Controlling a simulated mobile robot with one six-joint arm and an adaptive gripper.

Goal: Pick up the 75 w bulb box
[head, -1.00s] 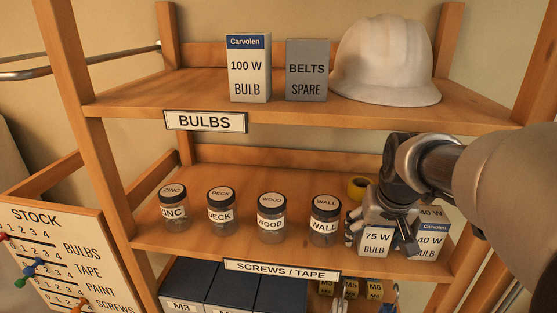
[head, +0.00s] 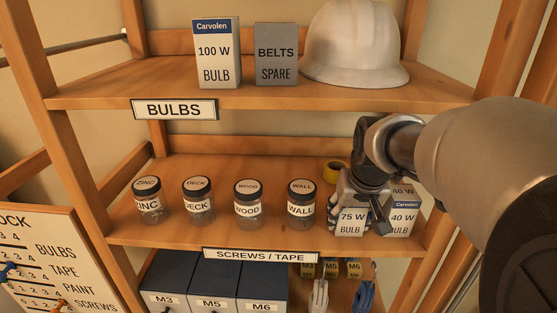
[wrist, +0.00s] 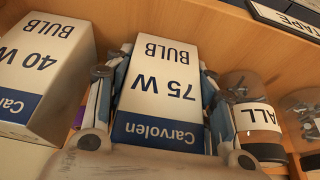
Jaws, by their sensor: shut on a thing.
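The 75 W bulb box (head: 351,222) is white with a blue band and stands on the middle shelf at the right. It shows upside down in the wrist view (wrist: 160,90), between the two fingers. My gripper (head: 360,212) is shut on its sides from above; the gripper also shows in the wrist view (wrist: 162,100). In the head view the gripper hides the top of the box. I cannot tell whether the box is lifted off the shelf.
A 40 W bulb box (head: 403,220) stands close on the right, and the WALL jar (head: 301,202) on the left. The upper shelf (head: 290,98) holds a 100 W box (head: 216,55), a BELTS box (head: 276,55) and a white helmet (head: 355,45).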

